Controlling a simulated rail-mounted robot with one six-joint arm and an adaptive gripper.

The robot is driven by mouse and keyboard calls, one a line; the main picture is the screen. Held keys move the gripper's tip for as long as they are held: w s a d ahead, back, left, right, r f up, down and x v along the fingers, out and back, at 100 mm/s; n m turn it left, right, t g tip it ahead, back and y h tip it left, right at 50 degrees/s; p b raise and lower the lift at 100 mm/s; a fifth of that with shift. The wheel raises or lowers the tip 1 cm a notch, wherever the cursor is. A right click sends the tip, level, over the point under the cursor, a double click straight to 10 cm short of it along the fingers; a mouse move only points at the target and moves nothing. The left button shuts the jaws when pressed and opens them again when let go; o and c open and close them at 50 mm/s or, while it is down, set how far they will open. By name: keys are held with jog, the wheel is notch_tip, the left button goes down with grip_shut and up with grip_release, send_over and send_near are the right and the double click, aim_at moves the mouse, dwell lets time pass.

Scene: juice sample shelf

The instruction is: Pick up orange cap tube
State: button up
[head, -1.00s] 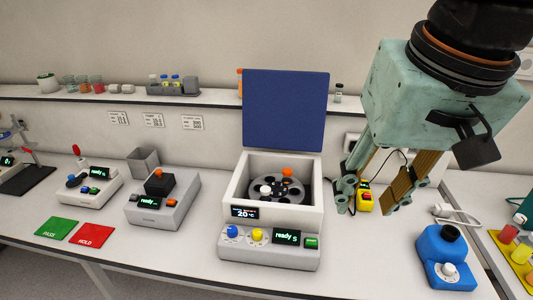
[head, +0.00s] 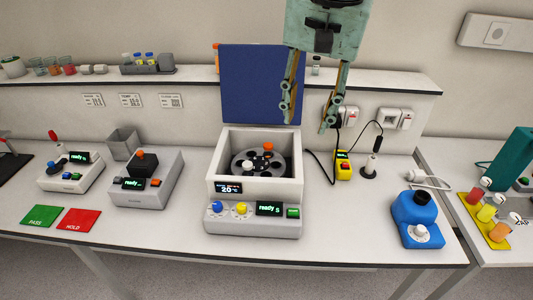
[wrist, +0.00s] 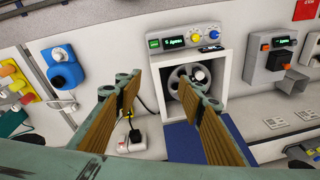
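The orange cap tube (head: 268,147) sits in the rotor (head: 244,168) of the open centrifuge (head: 260,188); only its cap shows. A white-capped tube (head: 248,166) is in the same rotor and also shows in the wrist view (wrist: 198,75). My gripper (head: 306,118) is open and empty, points down, and is above and to the right of the centrifuge, overlapping the raised blue lid's right edge in the head view. In the wrist view its two fingers (wrist: 146,74) stand apart, and I cannot make out the orange cap there.
The raised blue lid (head: 259,84) stands behind the rotor bowl. A yellow device (head: 343,167) and a blue device (head: 415,218) stand to the right. A grey device (head: 145,180) is to the left. A shelf (head: 200,79) runs behind the bench.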

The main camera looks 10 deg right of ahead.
jog(key=w+f+m+g+p, duration=0.1)
jog(key=w+f+m+p, duration=0.3)
jog(key=w, duration=1.2)
jog(key=m+g+p, duration=0.1)
jog(key=m, duration=0.4)
send_over(269, 145)
notch_tip(269, 145, down, 10)
jog(key=shift+a+f, duration=0.25)
jog(key=shift+f, duration=0.05)
jog(key=shift+f, duration=4.25)
jog(key=shift+f, duration=0.2)
jog(key=shift+w+d+f+p, duration=0.1)
jog(key=shift+f+p, duration=0.1)
jog(key=shift+f, duration=1.05)
jog(key=shift+w+d+f+p, duration=0.1)
jog(key=shift+f+p, duration=0.05)
jog(key=shift+f, duration=1.05)
jog(key=shift+c, duration=0.5)
